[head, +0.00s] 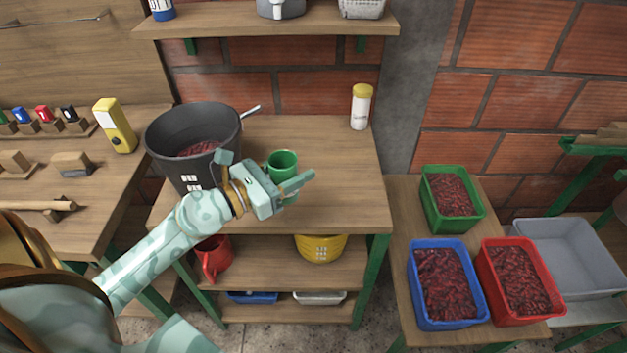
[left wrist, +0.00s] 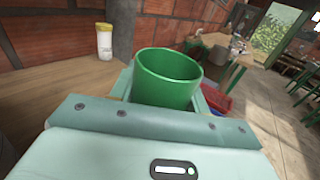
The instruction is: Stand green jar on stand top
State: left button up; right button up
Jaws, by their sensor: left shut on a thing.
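The green jar (head: 281,163) is upright, over the wooden stand top (head: 325,185) in the head view. My left gripper (head: 288,190) is shut on the green jar from the front; the jar also shows between its fingers in the left wrist view (left wrist: 167,80). The jar's lower part is hidden by the gripper. I cannot tell whether its base touches the stand top or hangs just above it. My right gripper is not in view.
A large black pot (head: 190,135) stands on the stand top left of the jar. A white bottle with a yellow lid (head: 361,107) stands at the back right. The right part of the top is clear. Green (head: 451,225), blue (head: 412,300) and red (head: 497,300) crates stand lower right.

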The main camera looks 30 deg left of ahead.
pick_arm(q)
jog(key=w+a+f+b, duration=0.1)
jog(key=w+f+b, duration=0.1)
jog(key=w, duration=0.1)
jog(key=w+a+f+b, duration=0.1)
jog(key=w+f+b, duration=0.1)
jog(key=w+f, duration=0.1)
jog(key=w+a+f+b, duration=0.1)
jog(key=w+f+b, duration=0.2)
jog(key=shift+w+f, duration=0.1)
jog(key=shift+w, duration=0.25)
jog(key=f+b, duration=0.3)
jog(key=f, duration=0.1)
jog(key=shift+w+a, duration=0.1)
jog(key=shift+w, duration=0.2)
jog(key=shift+s+r, duration=0.1)
jog(key=shift+r, duration=0.2)
jog(key=shift+f, duration=0.15)
jog(key=o, duration=0.6)
jog(key=shift+f, duration=0.15)
jog(key=o, duration=0.5)
jog(key=shift+c, duration=0.2)
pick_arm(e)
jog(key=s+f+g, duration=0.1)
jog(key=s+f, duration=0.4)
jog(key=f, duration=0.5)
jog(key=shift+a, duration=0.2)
